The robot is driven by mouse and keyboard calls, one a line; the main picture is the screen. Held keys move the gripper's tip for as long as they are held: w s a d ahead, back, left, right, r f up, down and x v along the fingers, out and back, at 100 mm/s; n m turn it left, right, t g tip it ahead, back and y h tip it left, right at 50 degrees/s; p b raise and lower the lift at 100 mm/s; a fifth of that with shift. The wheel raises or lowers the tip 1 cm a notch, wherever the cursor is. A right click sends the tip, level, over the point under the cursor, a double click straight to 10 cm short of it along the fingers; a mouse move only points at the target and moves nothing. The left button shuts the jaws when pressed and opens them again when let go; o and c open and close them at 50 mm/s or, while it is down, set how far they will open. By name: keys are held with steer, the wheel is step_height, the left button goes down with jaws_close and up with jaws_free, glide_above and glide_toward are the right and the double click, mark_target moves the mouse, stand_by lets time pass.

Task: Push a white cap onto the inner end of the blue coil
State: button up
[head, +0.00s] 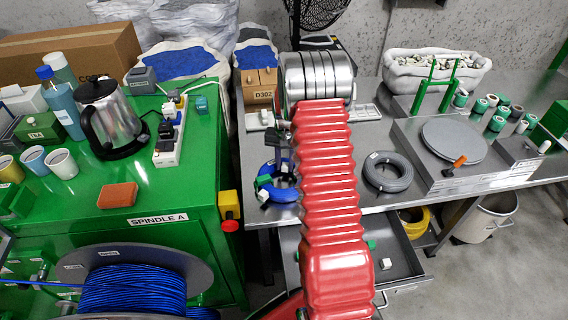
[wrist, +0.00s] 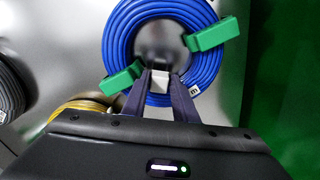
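The blue coil (head: 284,194) lies on the grey metal bench, left of my red arm in the head view. It fills the upper middle of the wrist view (wrist: 117,38), with green clips (wrist: 213,34) (wrist: 122,77) across it. My gripper (wrist: 160,76) points at the near side of the coil's ring, its two dark fingers closed on a small white cap (wrist: 160,83). The cap appears over the coil's inner edge; I cannot tell whether it touches the cable. The coil's inner end is not clearly visible. In the head view my arm hides part of the coil.
A grey coil (head: 388,172) lies right of my arm. An open drawer (head: 405,262) below the bench holds another white cap (head: 386,263) and a green one (head: 371,244). The green cabinet (head: 190,205) stands close on the left. A round plate (head: 454,140) is further right.

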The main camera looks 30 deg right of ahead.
steer(key=o, duration=0.5)
steer(key=shift+r, duration=0.2)
steer(key=shift+r, duration=3.45)
steer(key=shift+a, duration=0.1)
